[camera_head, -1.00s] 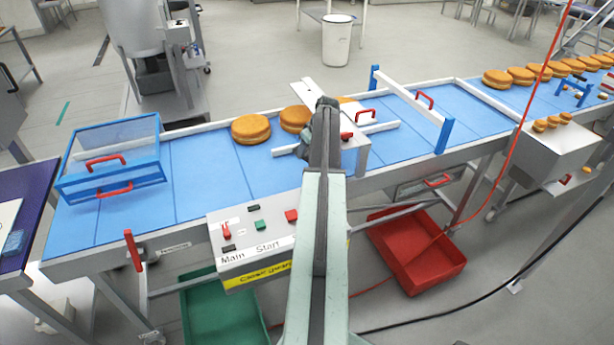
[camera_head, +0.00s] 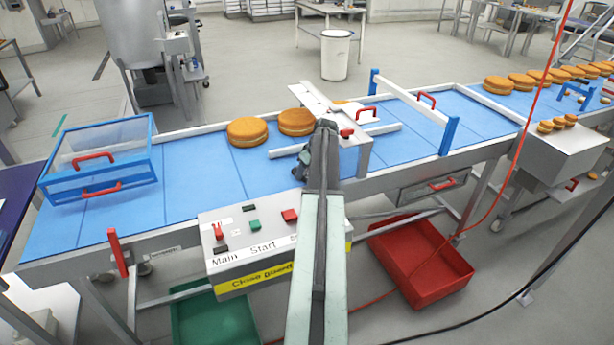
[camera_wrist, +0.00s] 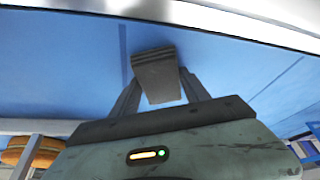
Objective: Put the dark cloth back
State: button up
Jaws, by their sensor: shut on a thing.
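In the wrist view the dark cloth (camera_wrist: 157,75) shows as a small dark grey folded piece between my two finger tips, over the blue belt. My gripper (camera_wrist: 158,88) is shut on it. In the head view my gripper (camera_head: 322,135) is over the belt beside the white guide frame; my own arm hides the cloth there. I cannot tell whether the cloth touches the belt.
The blue conveyor (camera_head: 200,190) carries filled rounds (camera_head: 247,131) left of the guide frame (camera_head: 350,140). A clear-lidded blue guard (camera_head: 98,160) stands at left. The control box (camera_head: 250,240) is at the front edge, with a red crate (camera_head: 420,262) and green crate (camera_head: 215,320) below.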

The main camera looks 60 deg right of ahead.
jog(key=shift+f, duration=0.15)
jog(key=o, duration=1.2)
jog(key=shift+a, duration=0.1)
jog(key=shift+r, duration=0.3)
jog(key=p+v, duration=1.1)
jog(key=v, duration=0.1)
